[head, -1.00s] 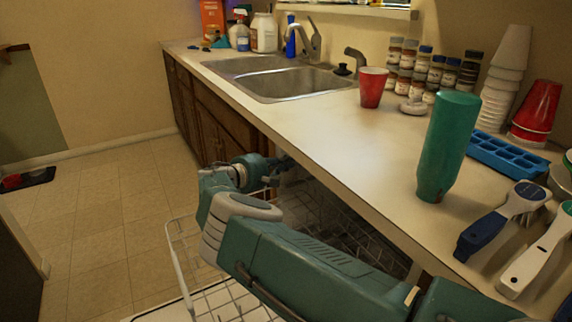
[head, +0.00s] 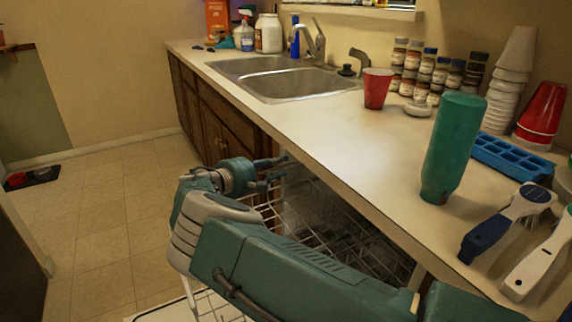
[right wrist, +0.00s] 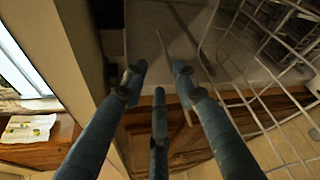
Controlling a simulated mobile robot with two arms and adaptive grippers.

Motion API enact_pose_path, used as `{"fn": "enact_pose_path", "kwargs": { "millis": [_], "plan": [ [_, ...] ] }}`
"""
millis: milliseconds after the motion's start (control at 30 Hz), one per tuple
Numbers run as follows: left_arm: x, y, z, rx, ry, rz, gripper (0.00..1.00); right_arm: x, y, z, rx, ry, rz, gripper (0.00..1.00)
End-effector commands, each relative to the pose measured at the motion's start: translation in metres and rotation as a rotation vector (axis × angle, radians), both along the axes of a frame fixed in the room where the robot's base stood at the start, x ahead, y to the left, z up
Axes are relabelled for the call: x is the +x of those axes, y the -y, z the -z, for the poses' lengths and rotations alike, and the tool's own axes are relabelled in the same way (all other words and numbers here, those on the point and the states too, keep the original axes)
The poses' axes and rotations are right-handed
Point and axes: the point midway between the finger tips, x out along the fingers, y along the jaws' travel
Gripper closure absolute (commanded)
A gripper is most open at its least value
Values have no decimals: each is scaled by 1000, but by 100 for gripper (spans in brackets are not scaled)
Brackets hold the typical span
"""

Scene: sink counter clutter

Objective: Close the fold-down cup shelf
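The dishwasher stands open below the counter, with white wire racks (head: 330,215) partly hidden behind my right arm. In the right wrist view a wire rack (right wrist: 262,100) fills the right side, and a thin wire crosses just beyond the fingertips. I cannot tell which wires are the fold-down cup shelf. My right gripper (head: 280,169) is at the dishwasher opening, just below the counter edge. I cannot tell whether a finger touches a wire. My left gripper is not in view.
The counter (head: 320,135) overhangs close above my right gripper.

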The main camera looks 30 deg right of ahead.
Motion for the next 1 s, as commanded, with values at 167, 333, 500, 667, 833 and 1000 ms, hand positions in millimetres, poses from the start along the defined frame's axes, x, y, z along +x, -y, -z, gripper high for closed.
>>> {"fn": "enact_pose_path", "kwargs": {
  "millis": [167, 333, 500, 667, 833, 1000],
  "plan": [
    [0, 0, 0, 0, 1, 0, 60, -5, -7, -2, 2, -1, 9, 71],
    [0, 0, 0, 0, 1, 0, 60, -5, -15, -4, 1, 0, 4, 71],
    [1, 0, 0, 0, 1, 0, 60, -6, -17, -4, 0, 1, 2, 71],
    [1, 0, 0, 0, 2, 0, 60, -6, -17, -4, 0, 1, 2, 71],
    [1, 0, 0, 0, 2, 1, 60, -5, -17, -4, 0, 1, 2, 71],
    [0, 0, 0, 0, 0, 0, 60, -5, -17, -4, 0, 1, 2, 71]
  ]
}}
